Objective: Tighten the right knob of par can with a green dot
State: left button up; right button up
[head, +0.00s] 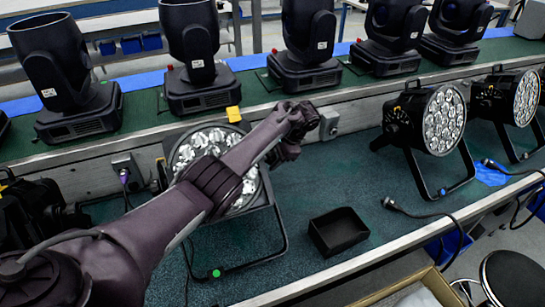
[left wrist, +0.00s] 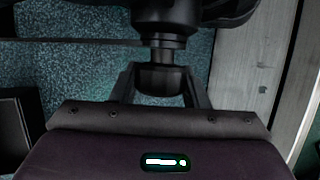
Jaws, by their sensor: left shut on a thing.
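The par can with the green dot (head: 205,148) stands on the green bench at centre left in the head view, its many-lens face partly hidden behind my left arm. The green dot (head: 216,273) is on the foot of its bracket. My left gripper (head: 275,156) is at the right side of this par can. In the left wrist view, my left gripper's fingers (left wrist: 160,76) are shut on a black knob (left wrist: 160,80), one finger on each side. In the head view the knob is hidden by my gripper and arm. My right gripper is not in view.
Two more par cans (head: 444,120) (head: 525,98) stand to the right. A black open box (head: 338,232) sits on the bench right of the bracket. Several moving-head lights (head: 196,55) line the raised shelf behind. A cable (head: 420,211) lies at the right.

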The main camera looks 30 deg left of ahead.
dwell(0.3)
pick_arm(q)
jog(key=o, duration=1)
jog(key=p+v, duration=0.4)
jog(key=v, duration=0.3)
jog(key=shift+d+r+p, duration=0.2)
jog(key=shift+r+p, duration=0.15)
jog(key=shift+p, duration=0.05)
